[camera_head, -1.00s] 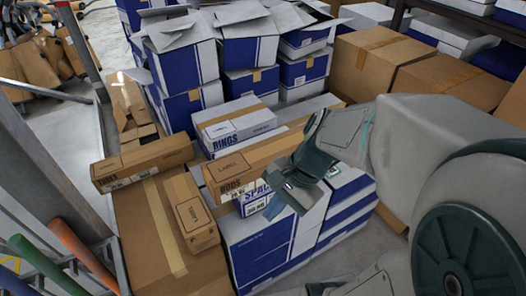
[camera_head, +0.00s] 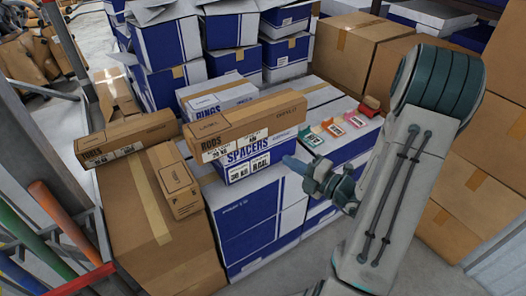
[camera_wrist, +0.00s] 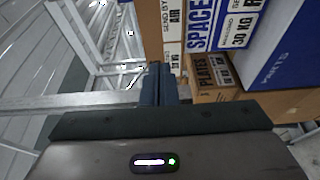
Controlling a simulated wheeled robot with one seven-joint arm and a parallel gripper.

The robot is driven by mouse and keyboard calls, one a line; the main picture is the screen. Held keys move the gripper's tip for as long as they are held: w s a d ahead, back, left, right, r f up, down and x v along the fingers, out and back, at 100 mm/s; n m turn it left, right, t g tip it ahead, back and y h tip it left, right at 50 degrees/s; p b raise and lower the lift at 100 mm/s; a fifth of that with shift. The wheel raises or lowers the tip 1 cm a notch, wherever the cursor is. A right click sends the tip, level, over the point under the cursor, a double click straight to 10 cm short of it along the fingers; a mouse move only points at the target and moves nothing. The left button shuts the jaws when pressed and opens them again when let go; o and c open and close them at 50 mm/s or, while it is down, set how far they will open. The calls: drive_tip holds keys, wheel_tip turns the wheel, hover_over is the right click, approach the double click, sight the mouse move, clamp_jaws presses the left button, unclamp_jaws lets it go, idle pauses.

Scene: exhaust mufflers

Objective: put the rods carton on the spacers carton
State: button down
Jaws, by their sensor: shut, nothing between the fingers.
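The rods carton (camera_head: 250,124), long and brown with a RODS label, lies on top of the blue and white spacers carton (camera_head: 268,156). They appear to touch along their length. The spacers carton rests on large blue and white boxes. My gripper (camera_head: 287,161) is shut and empty, in front of the spacers carton's right part and apart from the rods carton. In the wrist view my shut fingers (camera_wrist: 159,82) point towards the cartons. The spacers label (camera_wrist: 213,22) shows there, beside a brown carton side with an AIR label, likely the rods carton (camera_wrist: 148,28).
A brown carton (camera_head: 125,138) and a small brown carton (camera_head: 175,181) lie on a large brown box (camera_head: 150,232) at left. A rings carton (camera_head: 215,97) lies behind the rods carton. Coloured tags (camera_head: 334,128) lie at right. Stacked boxes fill the back.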

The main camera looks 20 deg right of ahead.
approach(248, 134)
drive_tip(key=a, duration=0.4)
drive_tip(key=w, duration=0.4)
drive_tip(key=shift+d+r+p, duration=0.1)
drive_tip(key=shift+d+p, duration=0.05)
drive_tip(key=shift+p, duration=0.15)
drive_tip(key=shift+w+d, duration=0.1)
drive_tip(key=shift+w, duration=0.4)
